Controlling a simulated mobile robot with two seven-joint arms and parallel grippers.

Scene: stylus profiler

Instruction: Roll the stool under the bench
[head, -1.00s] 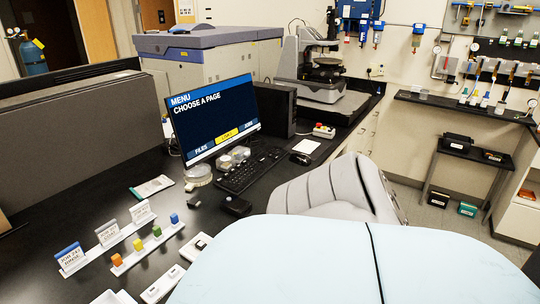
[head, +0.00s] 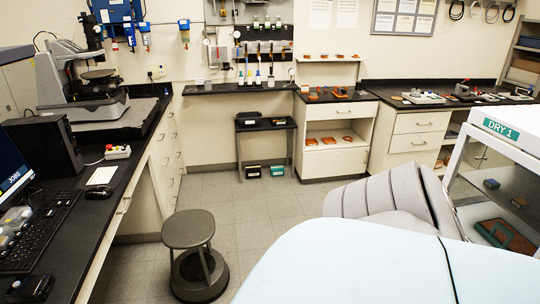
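A grey-brown round stool (head: 188,229) stands upright on the tiled floor, just right of the front edge of the long black-topped bench (head: 128,150). Its seat is a flat disc on slim legs above a wide dark round base. The open space under the bench lies to the stool's left, behind its front edge, and is only partly visible. The stool is outside it. Neither of my grippers is in view.
Tiled floor (head: 265,205) is clear between the stool and the back wall units. A low black-topped stand (head: 265,124) is at the back. A glass-fronted cabinet marked DRY 1 (head: 505,135) is close on the right. A monitor (head: 12,170) and keyboard sit on the bench.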

